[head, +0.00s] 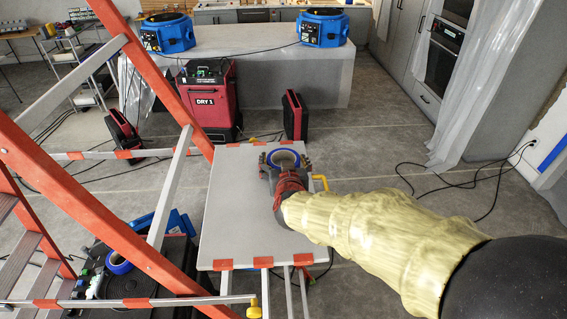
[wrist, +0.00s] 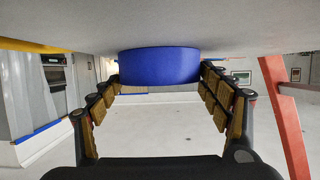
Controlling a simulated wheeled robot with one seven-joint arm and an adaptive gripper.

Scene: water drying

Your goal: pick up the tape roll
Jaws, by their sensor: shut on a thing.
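The blue tape roll (head: 271,158) stands near the far edge of the light grey platform (head: 232,215) beside the orange ladder. In the wrist view the same tape roll (wrist: 160,66) sits between the padded fingers, its blue outer side facing the camera. My gripper (head: 284,163) reaches in from the right, with a finger on each side of the roll, shut on it. It also shows in the wrist view (wrist: 160,78). The roll appears to touch the platform or be very close to it; I cannot tell which.
The orange ladder (head: 120,160) stands close on the left. Another blue roll (head: 118,262) lies on black equipment at lower left. A red dryer (head: 207,95) and a slim red unit (head: 294,115) stand behind the platform. Cables cross the floor at right.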

